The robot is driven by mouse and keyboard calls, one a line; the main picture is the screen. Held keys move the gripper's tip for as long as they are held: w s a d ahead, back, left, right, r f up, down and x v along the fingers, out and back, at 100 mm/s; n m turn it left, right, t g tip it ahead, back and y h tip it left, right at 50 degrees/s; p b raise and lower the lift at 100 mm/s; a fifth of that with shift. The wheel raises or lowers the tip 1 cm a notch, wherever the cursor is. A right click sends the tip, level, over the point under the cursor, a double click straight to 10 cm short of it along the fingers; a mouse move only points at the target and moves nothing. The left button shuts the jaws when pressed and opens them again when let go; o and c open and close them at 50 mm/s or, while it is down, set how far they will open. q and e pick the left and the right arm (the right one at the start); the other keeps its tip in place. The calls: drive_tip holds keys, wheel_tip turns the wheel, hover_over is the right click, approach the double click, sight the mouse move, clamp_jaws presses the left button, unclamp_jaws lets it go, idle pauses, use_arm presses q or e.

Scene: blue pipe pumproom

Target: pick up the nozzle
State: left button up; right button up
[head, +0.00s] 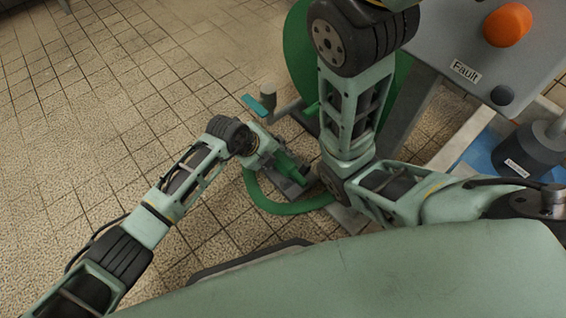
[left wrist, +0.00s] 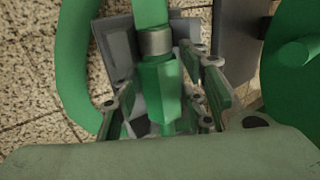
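The nozzle (left wrist: 160,88) is green, with a grey metal collar where the green hose (left wrist: 150,12) joins it. In the left wrist view it lies between the fingers of my left gripper (left wrist: 165,100). The fingers are spread, and gaps show on both sides of the nozzle. In the head view my left gripper (head: 290,170) reaches down beside the grey stand, above the hose loop (head: 288,208). The nozzle is mostly hidden there by the gripper. The nozzle's lower end is hidden by my wrist in the left wrist view. My right gripper is out of view.
A grey pipe with a teal handle (head: 258,106) stands just beyond my left gripper. A large green round part (head: 300,45) is behind my right arm. A grey panel (head: 440,45) with an orange knob (head: 507,25) is at upper right. Tiled floor at left is clear.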

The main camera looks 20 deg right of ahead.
use_arm(q)
drive_tip(key=c, duration=0.9)
